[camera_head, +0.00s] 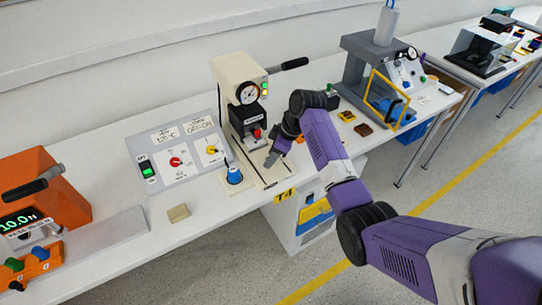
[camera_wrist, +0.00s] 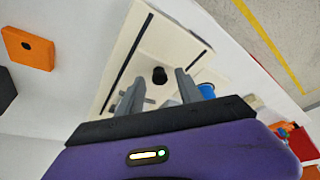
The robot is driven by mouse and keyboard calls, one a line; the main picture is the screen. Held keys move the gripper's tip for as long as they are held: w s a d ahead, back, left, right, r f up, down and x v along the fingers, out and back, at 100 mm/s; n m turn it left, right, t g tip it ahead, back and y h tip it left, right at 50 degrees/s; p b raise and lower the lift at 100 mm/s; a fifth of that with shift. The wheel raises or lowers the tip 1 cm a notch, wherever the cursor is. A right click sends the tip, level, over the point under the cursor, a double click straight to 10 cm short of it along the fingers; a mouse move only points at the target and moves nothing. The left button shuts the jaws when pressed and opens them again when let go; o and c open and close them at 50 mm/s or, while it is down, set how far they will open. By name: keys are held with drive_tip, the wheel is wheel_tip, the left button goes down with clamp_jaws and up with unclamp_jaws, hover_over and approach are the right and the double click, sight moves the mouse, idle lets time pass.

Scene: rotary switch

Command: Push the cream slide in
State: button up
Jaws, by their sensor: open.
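The cream press (camera_head: 238,90) stands on the white bench with a dial gauge and a dark head. Its cream slide (camera_head: 270,176) appears to be the pale plate at the front of its base, between dark rails. In the wrist view the cream slide (camera_wrist: 178,40) carries a black round knob (camera_wrist: 159,75). My gripper (camera_head: 271,160) is low over the front of the press base. In the wrist view my gripper (camera_wrist: 159,92) is open, with its fingers on either side of the knob in the picture. I cannot tell whether they touch anything.
A blue knob (camera_head: 234,175) on a cream block stands just left of the slide. A switch panel (camera_head: 178,155) lies farther left. A small tan block (camera_head: 178,213) sits near the front edge. An orange block (camera_head: 346,116) lies to the right, before a grey press (camera_head: 375,65).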

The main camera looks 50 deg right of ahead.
drive_tip(key=shift+w+a+f, duration=0.1)
drive_tip(key=shift+f, duration=0.25)
clamp_jaws()
idle(1.2)
